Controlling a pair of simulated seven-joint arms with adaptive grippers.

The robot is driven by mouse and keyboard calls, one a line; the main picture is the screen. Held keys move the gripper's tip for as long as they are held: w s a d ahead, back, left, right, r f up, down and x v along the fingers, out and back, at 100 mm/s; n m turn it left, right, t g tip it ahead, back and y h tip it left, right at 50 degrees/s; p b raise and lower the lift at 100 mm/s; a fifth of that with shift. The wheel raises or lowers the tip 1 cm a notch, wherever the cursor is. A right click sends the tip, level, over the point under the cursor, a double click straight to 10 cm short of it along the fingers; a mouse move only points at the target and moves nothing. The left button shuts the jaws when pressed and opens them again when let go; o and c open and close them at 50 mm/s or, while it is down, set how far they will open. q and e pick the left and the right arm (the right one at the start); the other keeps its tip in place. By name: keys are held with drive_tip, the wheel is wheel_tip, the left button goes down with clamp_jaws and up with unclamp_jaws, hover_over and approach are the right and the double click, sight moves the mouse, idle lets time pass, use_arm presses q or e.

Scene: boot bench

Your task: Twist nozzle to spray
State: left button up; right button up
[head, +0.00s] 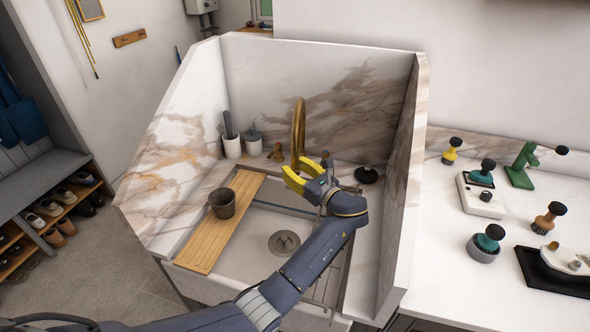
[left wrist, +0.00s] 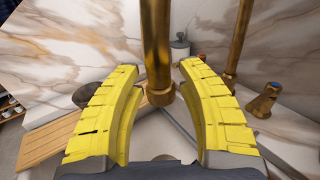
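The brass faucet (head: 298,125) rises at the back of the sink, with its spout arching over. In the left wrist view its spout pipe (left wrist: 156,45) comes down from the top and ends in a wider brass nozzle (left wrist: 160,97). My left gripper (head: 296,168) has yellow fingers and is at the spout's lower end. In the left wrist view the open fingers (left wrist: 156,72) stand on either side of the nozzle, with a visible gap on each side. The nozzle's tip is mostly hidden in the head view. My right gripper is not in view.
Marble walls enclose the sink. A wooden board (head: 215,245) with a dark cup (head: 222,203) spans its left side. A blue-capped brass handle (left wrist: 263,100) stands right of the nozzle. The drain (head: 284,243) is below. Several brushes and tools sit on the right counter (head: 450,220).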

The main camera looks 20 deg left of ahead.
sight(294, 142)
use_arm(q)
drive_tip(key=shift+o, duration=1.1)
drive_tip(key=shift+r, duration=5)
drive_tip(key=shift+f, duration=0.1)
